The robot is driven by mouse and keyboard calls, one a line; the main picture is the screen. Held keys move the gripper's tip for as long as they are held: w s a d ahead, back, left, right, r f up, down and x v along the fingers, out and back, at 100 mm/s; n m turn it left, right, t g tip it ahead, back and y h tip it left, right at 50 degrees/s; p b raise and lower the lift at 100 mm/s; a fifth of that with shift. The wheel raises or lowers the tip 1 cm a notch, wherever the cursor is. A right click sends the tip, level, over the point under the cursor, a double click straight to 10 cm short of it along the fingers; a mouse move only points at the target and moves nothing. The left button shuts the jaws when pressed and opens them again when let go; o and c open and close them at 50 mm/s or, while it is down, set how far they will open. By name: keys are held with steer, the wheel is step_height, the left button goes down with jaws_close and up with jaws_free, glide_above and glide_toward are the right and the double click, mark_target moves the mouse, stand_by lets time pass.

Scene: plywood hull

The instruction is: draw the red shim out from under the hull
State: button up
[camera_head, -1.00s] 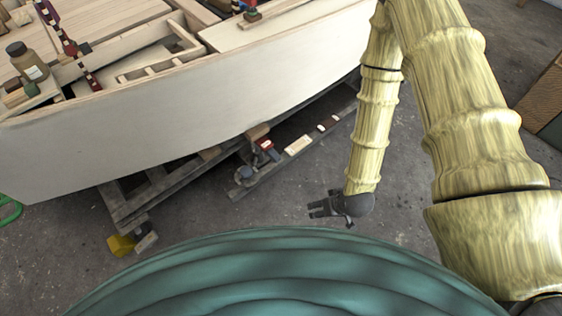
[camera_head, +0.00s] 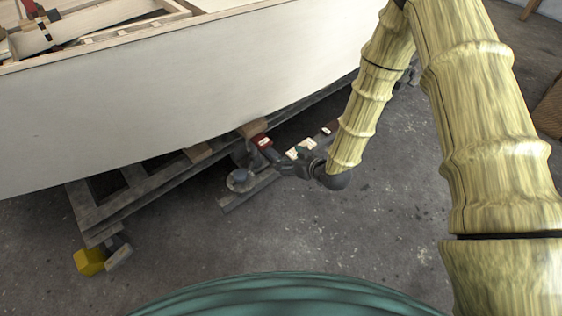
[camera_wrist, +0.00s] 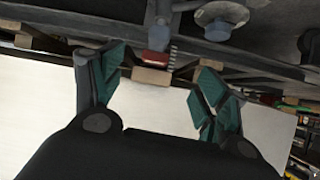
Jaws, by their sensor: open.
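The red shim (camera_head: 262,142) sits at the lower edge of the pale hull (camera_head: 180,98), beside a tan wood block (camera_head: 252,129). In the wrist view the red shim (camera_wrist: 155,59) shows between my fingers, touching or close to the tan block (camera_wrist: 151,77). My gripper (camera_head: 283,160) is low beside the cradle, just right of and below the shim in the head view. Its teal-padded fingers (camera_wrist: 163,66) are spread apart with nothing between the pads. The shim's inner end is hidden.
A dark cradle frame (camera_head: 130,199) runs under the hull. A grey round fitting (camera_head: 239,178) is left of my gripper. Pale blocks (camera_head: 300,151) lie behind it. A yellow block (camera_head: 90,261) is at lower left. The floor in front is clear.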

mark_target(264, 141)
steer(key=shift+n+t+y, duration=0.6)
steer(key=shift+y, duration=0.1)
steer(key=shift+w+a+f+b, duration=0.1)
steer(key=shift+w+a+b, duration=0.25)
steer(key=shift+w+b, duration=0.35)
steer(key=shift+w+a+r+b, duration=0.1)
steer(key=shift+w+a+b, duration=0.3)
steer(key=shift+w, duration=0.4)
steer(key=shift+w+a+f+b, duration=0.1)
steer(key=shift+w+a+b, duration=0.2)
steer(key=shift+w+b, duration=0.4)
steer(key=shift+w, duration=0.1)
steer(key=b+x, duration=0.4)
steer(key=x, duration=0.5)
steer(key=shift+w+a+f, duration=0.1)
steer(key=shift+f, duration=0.15)
steer(key=shift+w+a+f+b, duration=0.15)
steer(key=shift+w+a+b, duration=0.15)
steer(key=shift+w+a, duration=0.15)
steer(key=c, duration=1.1)
